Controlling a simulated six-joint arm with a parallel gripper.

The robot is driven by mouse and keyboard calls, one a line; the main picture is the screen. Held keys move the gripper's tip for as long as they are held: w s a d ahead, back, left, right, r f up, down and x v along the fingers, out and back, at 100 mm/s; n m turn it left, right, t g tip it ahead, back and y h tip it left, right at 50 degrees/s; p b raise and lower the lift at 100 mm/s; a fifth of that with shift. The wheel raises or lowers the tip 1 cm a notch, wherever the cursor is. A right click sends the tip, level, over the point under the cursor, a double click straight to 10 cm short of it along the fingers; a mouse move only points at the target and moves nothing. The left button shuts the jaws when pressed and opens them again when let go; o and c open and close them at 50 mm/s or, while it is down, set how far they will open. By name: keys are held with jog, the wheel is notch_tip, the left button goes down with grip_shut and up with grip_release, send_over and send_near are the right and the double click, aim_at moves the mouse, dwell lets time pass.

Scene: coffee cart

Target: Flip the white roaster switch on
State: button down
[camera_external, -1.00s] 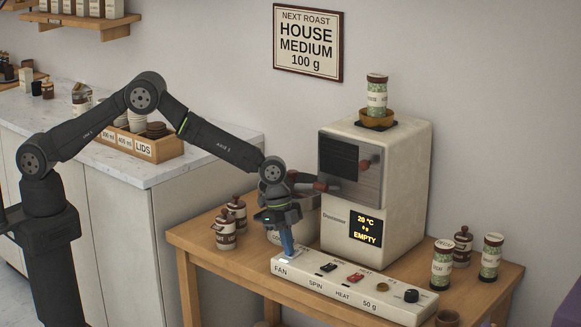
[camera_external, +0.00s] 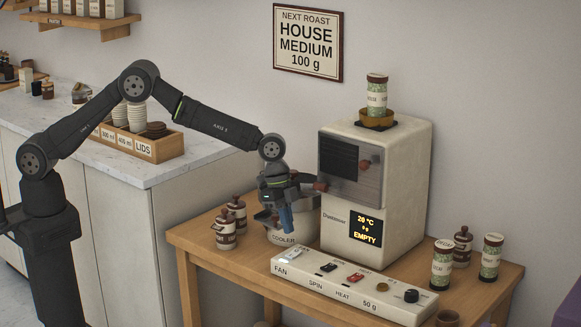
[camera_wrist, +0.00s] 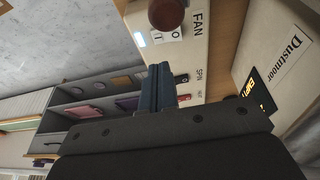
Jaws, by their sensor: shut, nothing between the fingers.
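The white FAN switch (camera_external: 291,256) sits at the left end of the roaster's cream control panel (camera_external: 335,287). In the wrist view the switch (camera_wrist: 168,36) shows by the FAN label, with a bright bluish-white patch at its left. I cannot tell its rocker position surely. My gripper (camera_external: 286,222) is shut and empty, raised above the panel's left end, apart from the switch. Its blue fingers (camera_wrist: 158,88) are pressed together in the wrist view. The cream roaster (camera_external: 390,215) stands behind the panel, its display reading 20 °C and EMPTY.
Dark SPIN (camera_external: 328,267) and red HEAT (camera_external: 356,278) switches and a black knob (camera_external: 411,296) share the panel. A cooler bin (camera_external: 284,238) is close behind my gripper. Jars (camera_external: 226,233) stand left; more canisters (camera_external: 442,264) stand right. A brown rounded thing (camera_wrist: 166,14) partly blocks the wrist view.

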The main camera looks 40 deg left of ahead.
jog(key=s+v, duration=0.1)
jog(key=v, duration=0.7)
jog(key=shift+s, duration=0.4)
jog(key=shift+f, duration=0.15)
jog(key=x, duration=0.3)
jog(key=w+x, duration=0.1)
jog(key=x, duration=0.2)
jog(key=w+x, duration=0.1)
jog(key=x, duration=0.2)
jog(key=shift+f, duration=0.1)
jog(key=v, duration=0.6)
jog(key=shift+r, duration=0.3)
